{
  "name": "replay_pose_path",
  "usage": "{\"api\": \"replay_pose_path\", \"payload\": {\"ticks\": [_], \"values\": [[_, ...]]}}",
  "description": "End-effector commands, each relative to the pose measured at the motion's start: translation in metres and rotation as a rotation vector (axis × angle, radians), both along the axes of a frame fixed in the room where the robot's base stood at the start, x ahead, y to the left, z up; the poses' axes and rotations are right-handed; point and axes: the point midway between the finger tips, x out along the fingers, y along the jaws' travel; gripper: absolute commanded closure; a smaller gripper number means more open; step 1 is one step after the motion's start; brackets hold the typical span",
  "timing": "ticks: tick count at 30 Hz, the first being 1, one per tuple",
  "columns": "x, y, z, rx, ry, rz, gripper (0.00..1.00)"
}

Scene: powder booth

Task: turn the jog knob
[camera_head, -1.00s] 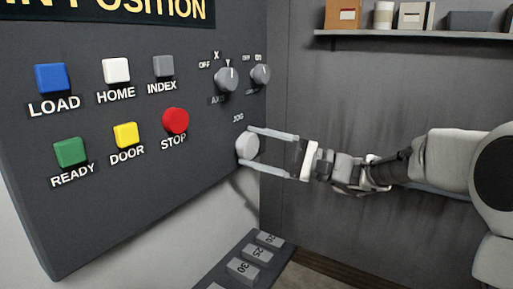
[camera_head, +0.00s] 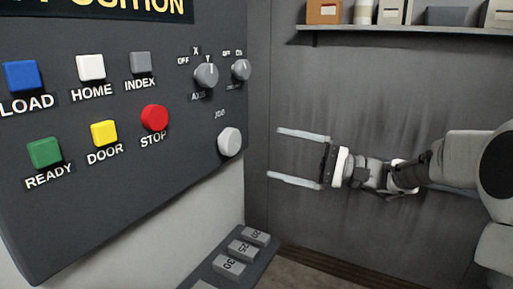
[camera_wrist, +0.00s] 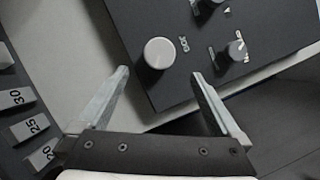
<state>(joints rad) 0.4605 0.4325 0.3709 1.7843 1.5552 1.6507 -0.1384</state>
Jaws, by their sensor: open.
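The jog knob (camera_head: 229,142) is a round, light grey knob at the lower right of the dark control panel, under the label JOG. In the wrist view the jog knob (camera_wrist: 159,53) is beyond the fingertips, between their lines. My gripper (camera_head: 289,155) is open and empty, to the right of the knob and apart from it. Its two long pale fingers point toward the panel. In the wrist view my gripper (camera_wrist: 160,72) shows both fingers spread with nothing between them.
The panel (camera_head: 120,190) also carries a red STOP button (camera_head: 154,117), several coloured square buttons and the axis knob (camera_head: 206,75). A tray with numbered blocks (camera_head: 242,249) is below. A shelf (camera_head: 400,31) with boxes is on the back wall. Space around my gripper is free.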

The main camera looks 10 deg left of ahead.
Motion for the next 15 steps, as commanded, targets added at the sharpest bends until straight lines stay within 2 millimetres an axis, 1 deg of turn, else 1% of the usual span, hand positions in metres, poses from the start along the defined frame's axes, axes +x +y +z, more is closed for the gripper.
{"api": "replay_pose_path", "payload": {"ticks": [1,6,10,15], "values": [[0.001,-0.013,-0.003,0.000,0.001,-0.005,0.00],[-0.002,-0.047,-0.009,0.000,0.001,-0.003,0.00],[-0.002,-0.063,-0.012,0.000,0.000,-0.002,0.00],[-0.003,-0.072,-0.013,0.000,0.000,-0.001,0.00]]}}
